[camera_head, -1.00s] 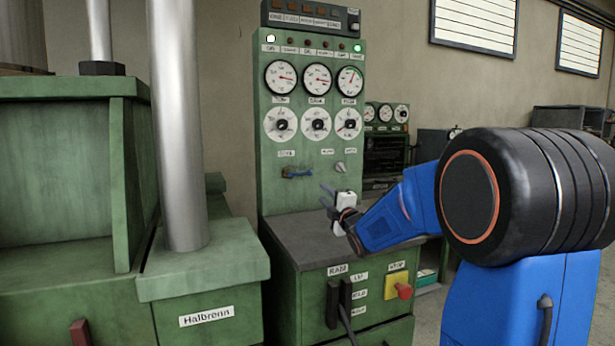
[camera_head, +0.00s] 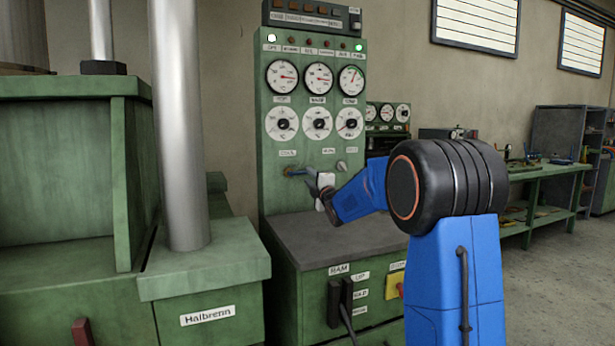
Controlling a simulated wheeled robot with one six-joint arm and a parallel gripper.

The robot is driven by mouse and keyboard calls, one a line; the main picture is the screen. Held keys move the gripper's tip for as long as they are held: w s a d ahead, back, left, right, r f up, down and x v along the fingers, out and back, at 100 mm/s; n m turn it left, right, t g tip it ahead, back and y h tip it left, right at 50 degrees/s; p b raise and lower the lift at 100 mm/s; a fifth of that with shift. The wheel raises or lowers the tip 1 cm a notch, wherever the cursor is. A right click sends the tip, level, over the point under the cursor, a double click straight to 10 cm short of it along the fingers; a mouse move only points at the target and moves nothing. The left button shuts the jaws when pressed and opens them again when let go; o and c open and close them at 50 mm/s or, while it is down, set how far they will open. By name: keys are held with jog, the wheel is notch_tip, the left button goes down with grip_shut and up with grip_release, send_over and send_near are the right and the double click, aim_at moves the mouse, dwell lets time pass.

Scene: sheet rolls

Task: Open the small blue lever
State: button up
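The small blue lever (camera_head: 297,171) sits on the green control panel (camera_head: 272,215), below the dials and to the left of a small grey knob (camera_head: 341,166). It lies roughly level. My gripper (camera_head: 311,180) is in front of the panel at the lever's right end. Its two fingers look spread apart, one above the other, and point left. Its white body (camera_head: 325,180) is just right of the lever. The lever's right end is partly covered by the fingers, so I cannot tell whether they touch it.
A grey ledge (camera_head: 335,238) juts out below the gripper. Under it are a black RAM lever (camera_head: 340,300) and a yellow stop-button box (camera_head: 394,285), partly covered by my arm. A thick steel column (camera_head: 180,130) stands to the left. Open floor (camera_head: 560,270) lies at right.

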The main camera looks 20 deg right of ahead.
aim_at(301, 173)
jog(key=shift+w+r, duration=0.15)
jog(key=shift+w, duration=0.6)
jog(key=shift+w+r, duration=0.15)
jog(key=shift+w, duration=0.55)
grip_shut()
